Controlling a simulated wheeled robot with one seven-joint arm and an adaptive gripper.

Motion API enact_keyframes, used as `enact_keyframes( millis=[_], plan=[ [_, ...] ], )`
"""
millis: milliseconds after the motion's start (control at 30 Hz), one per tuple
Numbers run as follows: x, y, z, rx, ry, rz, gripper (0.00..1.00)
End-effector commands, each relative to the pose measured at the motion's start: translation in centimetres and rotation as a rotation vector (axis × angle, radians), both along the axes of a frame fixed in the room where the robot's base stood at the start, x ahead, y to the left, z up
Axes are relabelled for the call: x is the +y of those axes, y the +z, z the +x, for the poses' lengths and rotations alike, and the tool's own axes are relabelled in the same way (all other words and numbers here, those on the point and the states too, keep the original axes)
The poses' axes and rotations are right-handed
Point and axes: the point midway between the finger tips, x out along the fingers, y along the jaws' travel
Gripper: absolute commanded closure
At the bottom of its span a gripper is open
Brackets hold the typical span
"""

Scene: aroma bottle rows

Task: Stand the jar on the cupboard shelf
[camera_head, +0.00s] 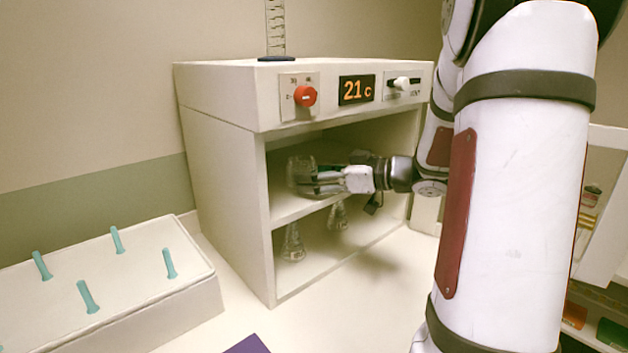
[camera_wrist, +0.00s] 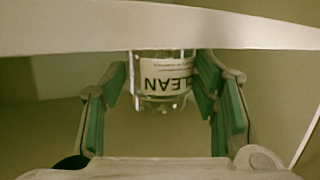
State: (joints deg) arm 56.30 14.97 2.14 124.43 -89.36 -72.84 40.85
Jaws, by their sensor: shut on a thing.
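A clear glass jar (camera_head: 296,175) is in the upper compartment of the cream cupboard (camera_head: 222,165), above the shelf (camera_head: 288,209) near its left side. It looks upright; I cannot tell whether its base touches the shelf. My gripper (camera_head: 312,181) reaches in from the right and is shut on the jar. In the wrist view the jar (camera_wrist: 163,97) is between the green finger pads of my gripper (camera_wrist: 164,90). It has a white label with dark lettering. A pale cupboard edge crosses in front of its upper part.
Two glass flasks (camera_head: 292,243) (camera_head: 338,215) stand in the lower compartment. A red knob (camera_head: 305,96) and a 21 c display (camera_head: 356,90) are on the front panel. A measuring cylinder (camera_head: 276,32) stands on top. A rack with teal pegs (camera_head: 120,285) is at left.

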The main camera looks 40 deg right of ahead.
Motion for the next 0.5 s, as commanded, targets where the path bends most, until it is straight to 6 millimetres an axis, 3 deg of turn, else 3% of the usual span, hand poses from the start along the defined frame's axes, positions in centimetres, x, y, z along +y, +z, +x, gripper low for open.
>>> enact_keyframes(
  millis=[367,400,467,500],
  plan=[
    [0.04,-0.48,-0.03,-0.001,0.001,0.001,0.75],
    [0.04,-0.52,-0.02,-0.001,0.001,0.001,0.41],
    [0.04,-0.51,-0.02,-0.001,0.001,0.0,0.28],
    [0.04,-0.51,-0.02,-0.001,0.001,0.0,0.25]
  ],
)
